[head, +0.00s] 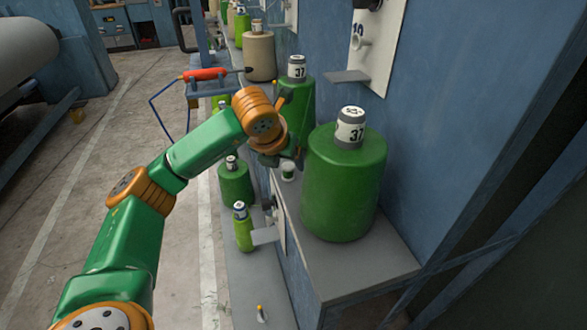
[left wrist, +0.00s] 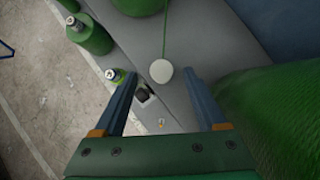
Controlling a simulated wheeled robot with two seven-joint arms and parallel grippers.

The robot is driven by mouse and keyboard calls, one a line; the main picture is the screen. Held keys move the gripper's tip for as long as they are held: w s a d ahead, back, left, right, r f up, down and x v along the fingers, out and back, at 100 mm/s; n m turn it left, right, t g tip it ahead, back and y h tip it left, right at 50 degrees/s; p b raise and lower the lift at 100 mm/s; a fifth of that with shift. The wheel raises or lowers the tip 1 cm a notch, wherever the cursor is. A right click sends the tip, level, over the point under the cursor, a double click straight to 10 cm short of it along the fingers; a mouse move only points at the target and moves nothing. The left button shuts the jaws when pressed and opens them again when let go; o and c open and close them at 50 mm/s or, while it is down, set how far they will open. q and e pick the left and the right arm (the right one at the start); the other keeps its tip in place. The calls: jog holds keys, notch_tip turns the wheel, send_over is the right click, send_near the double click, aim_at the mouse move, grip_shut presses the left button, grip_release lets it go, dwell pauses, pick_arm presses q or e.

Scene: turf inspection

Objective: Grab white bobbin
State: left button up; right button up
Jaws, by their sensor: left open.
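A small white bobbin (head: 288,170) stands on the grey ledge between the big green bobbins, partly hidden by my left gripper in the head view. In the left wrist view the white bobbin (left wrist: 161,71) shows as a pale round top with a green thread running from it. My left gripper (head: 287,157) is open and empty above the ledge, close to the white bobbin. In the left wrist view its two fingers (left wrist: 160,82) point toward the bobbin, which lies between and around the level of their tips. My right gripper is out of view.
A large green bobbin (head: 343,190) marked 37 stands close on the right, and another green bobbin (head: 299,110) stands behind. Smaller green bobbins (head: 236,182) stand lower on the left. A blue machine wall (head: 450,130) closes the right side. The floor at left is open.

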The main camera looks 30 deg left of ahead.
aim_at(288, 166)
pick_arm(q)
jog(key=x, duration=0.3)
jog(key=shift+f, duration=0.15)
jog(key=shift+w+f, duration=0.25)
jog(key=shift+f, duration=0.05)
grip_shut()
jog(key=shift+r, duration=0.15)
